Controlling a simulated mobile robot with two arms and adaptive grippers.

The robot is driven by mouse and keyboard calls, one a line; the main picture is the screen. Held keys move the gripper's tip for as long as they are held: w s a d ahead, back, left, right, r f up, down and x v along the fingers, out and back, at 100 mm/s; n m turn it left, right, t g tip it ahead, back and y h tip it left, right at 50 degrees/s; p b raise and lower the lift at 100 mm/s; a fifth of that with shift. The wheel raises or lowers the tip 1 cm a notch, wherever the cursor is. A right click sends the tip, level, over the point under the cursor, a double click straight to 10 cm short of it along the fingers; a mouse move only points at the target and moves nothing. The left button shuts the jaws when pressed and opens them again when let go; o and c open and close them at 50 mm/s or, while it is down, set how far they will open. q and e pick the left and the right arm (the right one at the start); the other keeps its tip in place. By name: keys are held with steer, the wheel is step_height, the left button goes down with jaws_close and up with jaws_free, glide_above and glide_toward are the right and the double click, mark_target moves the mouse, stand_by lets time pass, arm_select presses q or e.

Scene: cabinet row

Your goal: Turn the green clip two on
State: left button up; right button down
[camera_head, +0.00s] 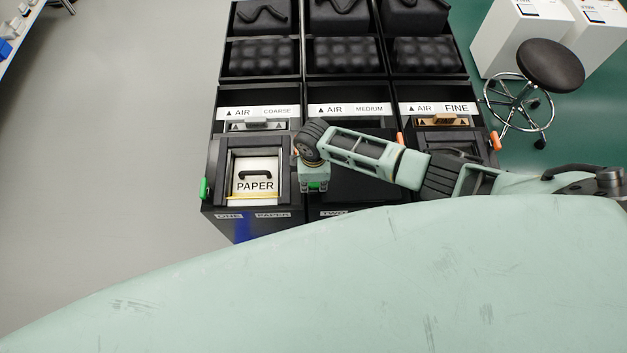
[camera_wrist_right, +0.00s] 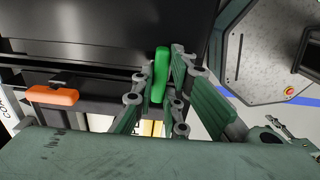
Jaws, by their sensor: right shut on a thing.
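The green clip two (camera_wrist_right: 160,72) stands upright between the fingers of my right gripper (camera_wrist_right: 158,95) in the right wrist view. The fingers are shut on it from both sides. In the head view my right gripper (camera_head: 315,187) points down at the left edge of the middle cabinet, above the TWO label (camera_head: 333,212). There only a small bit of bright green shows between the fingers, and the rest of the clip is hidden by the gripper. My left gripper is not in view.
Another green clip (camera_head: 204,188) sits on the left side of the cabinet with the PAPER bin (camera_head: 255,185). Orange clips (camera_head: 400,138) sit by the other cabinets; one also shows in the right wrist view (camera_wrist_right: 52,96). A stool (camera_head: 550,66) stands right. The left floor is clear.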

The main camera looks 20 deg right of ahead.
mark_target(313, 184)
steer(key=c, duration=1.8)
jaws_free()
steer(key=shift+o, duration=0.2)
step_height(313, 184, up, 12)
